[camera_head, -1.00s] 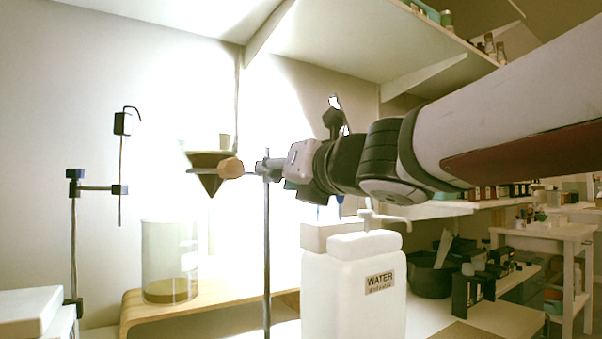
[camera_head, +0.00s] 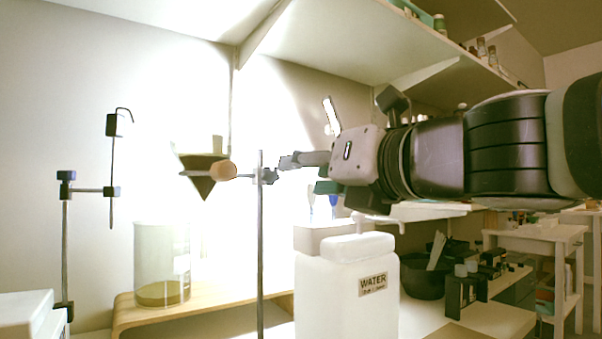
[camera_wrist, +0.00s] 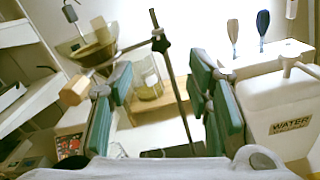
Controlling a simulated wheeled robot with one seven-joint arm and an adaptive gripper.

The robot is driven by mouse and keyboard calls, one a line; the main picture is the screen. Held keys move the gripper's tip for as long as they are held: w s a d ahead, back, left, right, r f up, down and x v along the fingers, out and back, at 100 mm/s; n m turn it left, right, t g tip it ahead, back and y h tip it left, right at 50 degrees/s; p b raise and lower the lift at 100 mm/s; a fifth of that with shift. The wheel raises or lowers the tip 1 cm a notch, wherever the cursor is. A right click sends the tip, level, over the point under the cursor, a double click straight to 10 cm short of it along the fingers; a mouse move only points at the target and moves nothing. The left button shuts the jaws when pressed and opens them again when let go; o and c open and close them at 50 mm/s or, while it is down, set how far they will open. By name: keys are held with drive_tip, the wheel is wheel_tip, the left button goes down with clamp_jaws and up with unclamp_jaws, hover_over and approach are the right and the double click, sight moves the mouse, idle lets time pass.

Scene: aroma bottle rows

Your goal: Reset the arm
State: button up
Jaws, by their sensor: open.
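My gripper (camera_head: 300,160) reaches in from the right in the head view, with its fingers near the metal stand rod (camera_head: 260,230) in that picture. In the wrist view my gripper (camera_wrist: 160,108) has its two green-padded fingers wide apart, and nothing is held between them. Past the fingers, the stand rod, a funnel and a beaker (camera_wrist: 150,82) show. The cone-shaped funnel (camera_head: 203,180) with a wooden clamp grip beside it hangs left of the rod in the head view. Part of my arm hides the right side of the shelf.
A white WATER container (camera_head: 345,290) stands below my gripper. A glass beaker (camera_head: 162,255) stands on a wooden riser (camera_head: 215,312). A second stand (camera_head: 66,240) is at left. A wall shelf (camera_head: 350,45) is above. Dark bottles (camera_head: 462,290) are at right.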

drive_tip(key=shift+s+d, duration=0.4)
drive_tip(key=shift+s, duration=0.1)
